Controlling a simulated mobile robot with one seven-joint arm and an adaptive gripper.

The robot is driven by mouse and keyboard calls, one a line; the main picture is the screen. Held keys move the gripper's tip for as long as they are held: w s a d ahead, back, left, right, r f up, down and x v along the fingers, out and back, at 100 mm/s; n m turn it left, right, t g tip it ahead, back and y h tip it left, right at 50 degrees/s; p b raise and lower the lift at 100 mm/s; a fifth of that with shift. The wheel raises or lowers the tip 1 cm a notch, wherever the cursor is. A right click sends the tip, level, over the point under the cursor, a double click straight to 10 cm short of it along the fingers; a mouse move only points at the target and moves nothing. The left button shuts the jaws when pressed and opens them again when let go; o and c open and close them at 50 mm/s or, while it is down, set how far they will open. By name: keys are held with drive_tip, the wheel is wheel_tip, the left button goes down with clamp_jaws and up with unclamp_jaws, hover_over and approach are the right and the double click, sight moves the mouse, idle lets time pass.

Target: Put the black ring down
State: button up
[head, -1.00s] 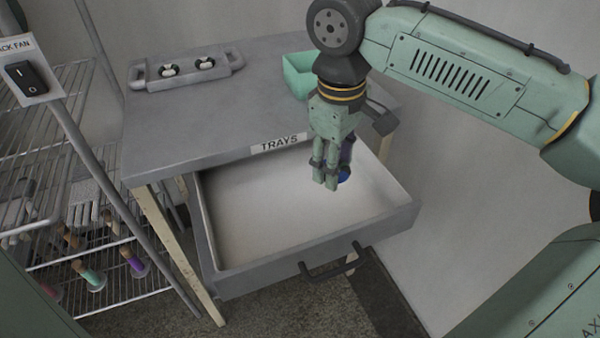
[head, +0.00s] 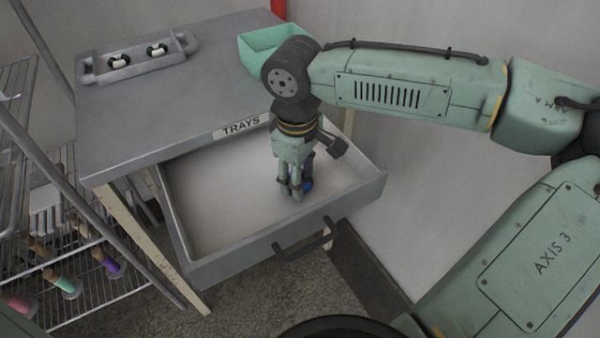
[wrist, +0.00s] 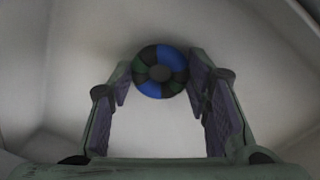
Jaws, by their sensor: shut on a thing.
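My gripper (head: 291,192) points down into the open drawer (head: 225,262) under the table. In the wrist view its fingers (wrist: 160,88) stand on both sides of a round thing (wrist: 160,88) with blue, black and dark green segments and a grey middle. It is shut on this ring-like thing at the fingertips. In the head view only a blue part (head: 308,185) of it shows behind the fingers. No all-black ring can be made out. Whether the held thing touches the drawer floor cannot be told.
The drawer floor is bare around my gripper, and its walls stand close on the right. A wire rack (head: 100,290) stands at left.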

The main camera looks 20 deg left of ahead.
drive_tip(key=shift+f, duration=0.15)
drive_tip(key=o, duration=1)
drive_tip(key=r, duration=1.2)
drive_tip(key=shift+s+r, duration=0.15)
drive_tip(key=shift+s, duration=0.25)
